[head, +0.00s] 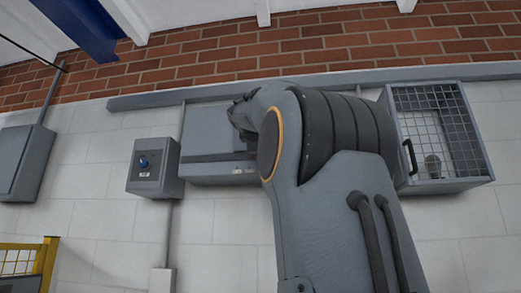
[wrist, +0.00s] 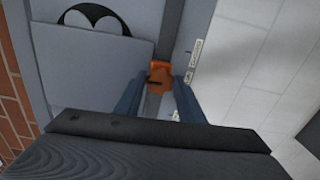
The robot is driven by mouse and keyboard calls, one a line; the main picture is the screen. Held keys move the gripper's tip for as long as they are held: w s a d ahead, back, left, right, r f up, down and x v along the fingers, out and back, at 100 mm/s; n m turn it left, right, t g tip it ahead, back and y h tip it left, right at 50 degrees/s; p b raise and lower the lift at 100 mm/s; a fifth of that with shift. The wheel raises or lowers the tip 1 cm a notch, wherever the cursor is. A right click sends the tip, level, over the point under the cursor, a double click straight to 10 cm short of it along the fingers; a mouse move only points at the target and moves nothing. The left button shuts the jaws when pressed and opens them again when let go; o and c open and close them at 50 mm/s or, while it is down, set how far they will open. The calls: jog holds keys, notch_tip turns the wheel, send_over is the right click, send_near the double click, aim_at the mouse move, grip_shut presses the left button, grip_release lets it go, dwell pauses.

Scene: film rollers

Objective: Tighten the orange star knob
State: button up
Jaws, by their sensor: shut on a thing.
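The orange star knob (wrist: 159,78) shows in the wrist view on the grey machine panel (wrist: 95,70), near a light label strip. My gripper (wrist: 158,90) has its two dark fingers on either side of the knob and is shut on it. In the head view my arm hides the knob and my gripper. The grey machine housing (head: 208,130) shows there on the wall, left of my arm.
A grey control box (head: 153,168) with a blue knob (head: 143,162) hangs left of the housing. A wire-mesh cabinet (head: 440,130) with a dark handle hangs to the right of my arm. A yellow guard rail (head: 45,255) stands at the lower left.

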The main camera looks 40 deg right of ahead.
jog(key=o, duration=1)
jog(key=shift+o, duration=0.2)
jog(key=b+v, duration=0.2)
jog(key=v, duration=0.6)
jog(key=shift+b, duration=0.4)
